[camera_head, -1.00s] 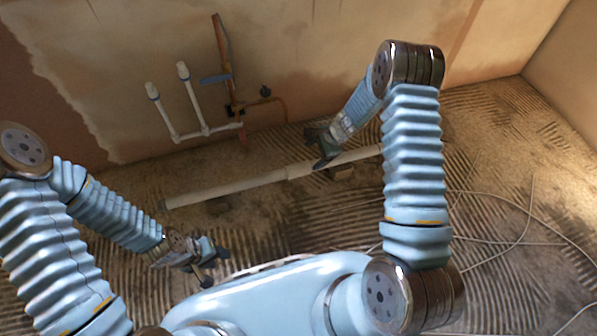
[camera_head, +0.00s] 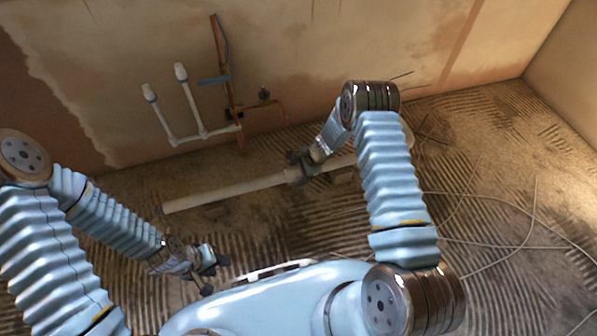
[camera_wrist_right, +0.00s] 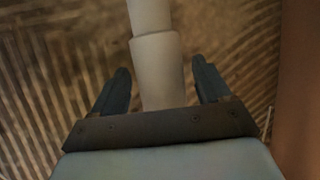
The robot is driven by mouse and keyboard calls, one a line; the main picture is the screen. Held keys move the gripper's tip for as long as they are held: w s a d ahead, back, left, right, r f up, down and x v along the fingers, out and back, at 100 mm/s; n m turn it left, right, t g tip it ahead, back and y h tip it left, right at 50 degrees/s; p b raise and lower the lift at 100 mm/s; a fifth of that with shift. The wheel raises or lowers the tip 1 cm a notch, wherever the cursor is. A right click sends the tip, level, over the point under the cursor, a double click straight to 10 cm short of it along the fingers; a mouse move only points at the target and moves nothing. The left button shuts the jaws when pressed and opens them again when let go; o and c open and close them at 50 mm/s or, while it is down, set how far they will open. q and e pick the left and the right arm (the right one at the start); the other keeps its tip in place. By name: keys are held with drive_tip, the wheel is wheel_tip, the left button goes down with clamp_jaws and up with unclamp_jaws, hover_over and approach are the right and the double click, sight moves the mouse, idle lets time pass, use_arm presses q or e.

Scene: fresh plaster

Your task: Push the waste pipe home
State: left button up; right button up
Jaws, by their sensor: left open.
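The pale waste pipe (camera_head: 230,191) lies low along the floor near the wall. A narrower length at the left meets a wider part at the right. In the right wrist view the narrow pipe (camera_wrist_right: 150,14) enters the wider socket (camera_wrist_right: 157,70). My right gripper (camera_head: 298,168) is at this joint. In the wrist view its fingers (camera_wrist_right: 162,85) stand open either side of the socket, with a gap on each side. My left gripper (camera_head: 212,270) is open and empty, low over the floor in front of the pipe's left half.
Thin cables (camera_head: 500,246) lie on the ridged floor at the right.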

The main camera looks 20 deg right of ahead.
clamp_jaws()
drive_tip(key=shift+d+b, duration=0.5)
drive_tip(key=shift+d, duration=2.2)
drive_tip(key=shift+c, duration=1.1)
unclamp_jaws()
drive_tip(key=o, duration=0.3)
drive_tip(key=shift+a, duration=0.1)
drive_tip(key=shift+r, duration=0.1)
drive_tip(key=p+v, duration=0.2)
drive_tip(key=v, duration=1.1)
drive_tip(key=shift+s+r+p, duration=0.15)
drive_tip(key=shift+r+p, duration=0.1)
drive_tip(key=shift+p, duration=0.05)
